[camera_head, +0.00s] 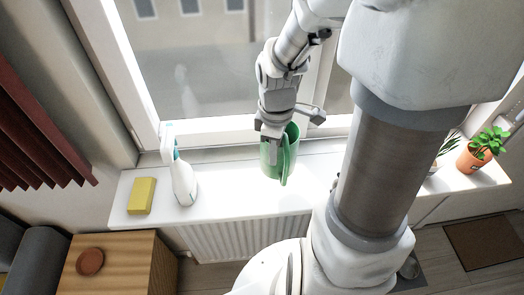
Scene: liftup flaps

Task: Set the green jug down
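The green jug (271,168) is at the white window sill (235,194), right of the spray bottle. It looks upright, with its handle toward me. My gripper (276,158) points down at the jug, with its fingers at the jug's near side and rim. The fingertips are partly hidden against the jug, so I cannot tell whether they are closed on it. I also cannot tell whether the jug's base touches the sill or is just above it.
A white spray bottle (183,182) and a yellow sponge (141,196) stand on the sill to the left. A potted plant (478,155) is at the far right. The window (220,60) is behind. Clear sill lies between bottle and jug.

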